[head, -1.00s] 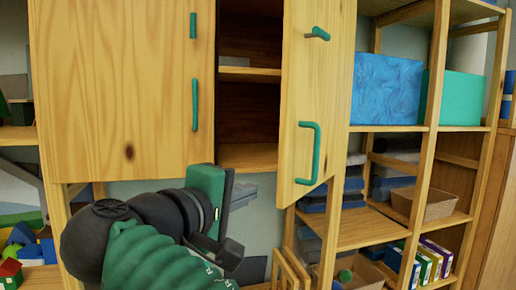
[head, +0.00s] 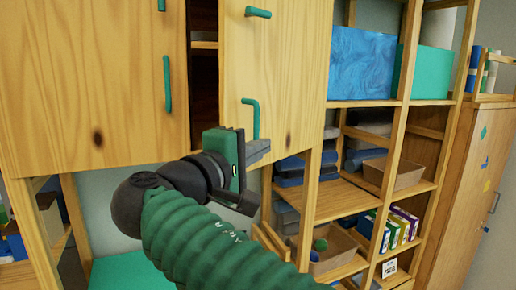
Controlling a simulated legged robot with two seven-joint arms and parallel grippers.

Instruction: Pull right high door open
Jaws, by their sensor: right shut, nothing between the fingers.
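The right high door (head: 285,75) is a light wooden panel, slightly ajar, with a dark gap along its left edge. It has a long green handle (head: 255,117) low on its left side and a short green handle (head: 258,12) higher up. My right gripper (head: 258,152) is shut and empty. It is just below the long handle, overlapping the door's lower edge in the picture; I cannot tell whether it touches the door. The left high door (head: 90,80) looks closed. My left gripper is out of view.
Open shelves right of the cabinet hold a blue box (head: 361,63), a teal box (head: 423,73), folded cloths and a cardboard bin (head: 393,174). A tall wooden cupboard (head: 462,170) stands at the far right. A green surface (head: 125,270) lies low at left.

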